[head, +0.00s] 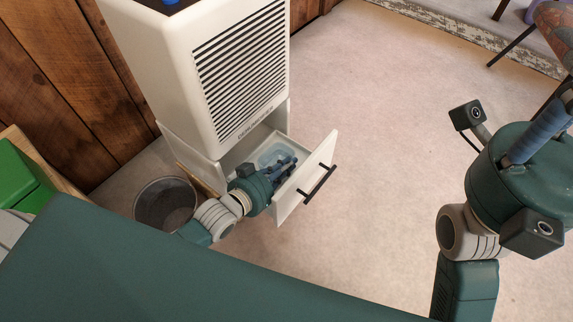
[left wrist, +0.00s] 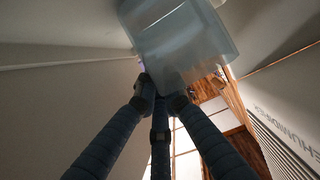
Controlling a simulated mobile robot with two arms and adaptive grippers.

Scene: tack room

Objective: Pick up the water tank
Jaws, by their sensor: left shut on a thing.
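The water tank (head: 272,154) is a pale, translucent bluish container inside the open white drawer (head: 290,206) below the dehumidifier. My left gripper (head: 286,164) reaches into the drawer, its fingers at the tank. In the left wrist view the tank (left wrist: 180,40) fills the upper middle, and the left gripper's dark fingers (left wrist: 158,98) close together on its lower edge. Part of the tank is hidden by the drawer and my gripper in the head view. My right gripper (head: 541,131) is at the right, away from the tank; its fingertips are not clear.
The white dehumidifier (head: 215,65) stands right above the drawer. The drawer front has a black handle (head: 317,185). A wire-like bin (head: 165,202) stands left of my left arm. A green box (head: 22,175) is at the far left. The carpet (head: 385,120) to the right is clear.

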